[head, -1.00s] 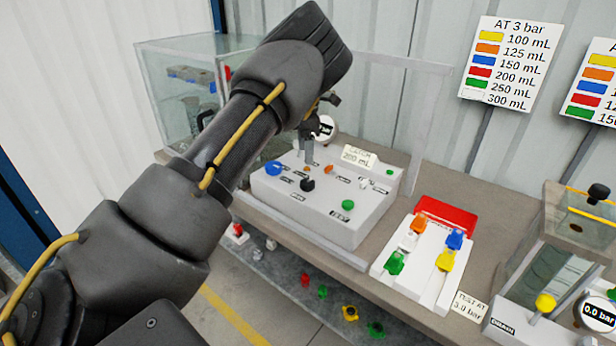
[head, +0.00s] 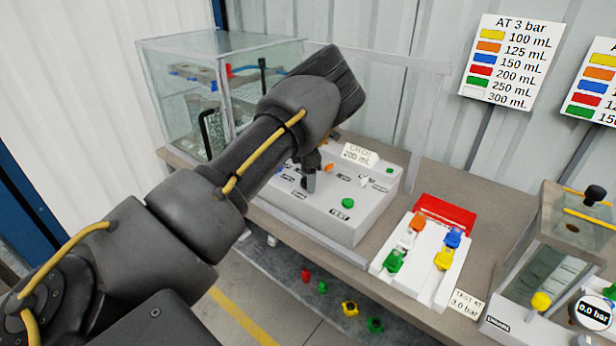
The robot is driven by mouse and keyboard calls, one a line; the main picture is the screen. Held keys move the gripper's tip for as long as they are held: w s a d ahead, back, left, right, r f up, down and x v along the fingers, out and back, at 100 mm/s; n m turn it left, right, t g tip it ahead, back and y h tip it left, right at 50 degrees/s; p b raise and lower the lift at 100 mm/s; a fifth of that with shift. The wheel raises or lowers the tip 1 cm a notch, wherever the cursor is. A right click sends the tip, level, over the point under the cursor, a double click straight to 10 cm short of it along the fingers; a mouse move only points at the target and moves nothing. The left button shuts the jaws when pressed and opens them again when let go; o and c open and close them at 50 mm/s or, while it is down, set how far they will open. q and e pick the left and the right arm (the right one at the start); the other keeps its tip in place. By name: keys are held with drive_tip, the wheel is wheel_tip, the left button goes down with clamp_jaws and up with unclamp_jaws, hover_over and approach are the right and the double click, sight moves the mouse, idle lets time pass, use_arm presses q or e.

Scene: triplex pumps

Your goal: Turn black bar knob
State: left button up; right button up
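The grey-white control box (head: 335,222) stands on the bench in the middle of the head view. Its sloped top carries a green knob (head: 348,203), an orange knob (head: 329,167), a white knob (head: 364,182) and several small labels. My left arm comes in from the left, and my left gripper (head: 309,182) points down at the front middle of the box top. Its fingers cover the place of the black bar knob, which is hidden or merges with the dark fingers. I cannot tell whether the fingers touch or grip it. My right gripper is not in view.
A white holder (head: 427,270) with coloured valve pieces and a red tray (head: 445,214) lie right of the box. A clear tank (head: 545,250) with a gauge (head: 594,311) stands at far right. A glass case (head: 255,75) stands behind my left arm.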

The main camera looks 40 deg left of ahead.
use_arm(q)
drive_tip(key=c, duration=0.9)
drive_tip(key=shift+m, duration=0.3)
drive_tip(key=m, duration=0.3)
drive_tip(key=shift+m, duration=0.4)
drive_tip(key=m, duration=0.2)
drive_tip(key=shift+m, duration=0.4)
drive_tip(key=shift+r+m+p, duration=0.15)
drive_tip(key=shift+m+p, duration=0.55)
drive_tip(key=shift+m, duration=0.2)
drive_tip(key=m+p, duration=0.2)
drive_tip(key=shift+r+m, duration=0.1)
drive_tip(key=shift+m, duration=0.2)
drive_tip(key=shift+f+m+p, duration=0.2)
drive_tip(key=shift+m+p, duration=1.35)
drive_tip(key=shift+m, duration=0.05)
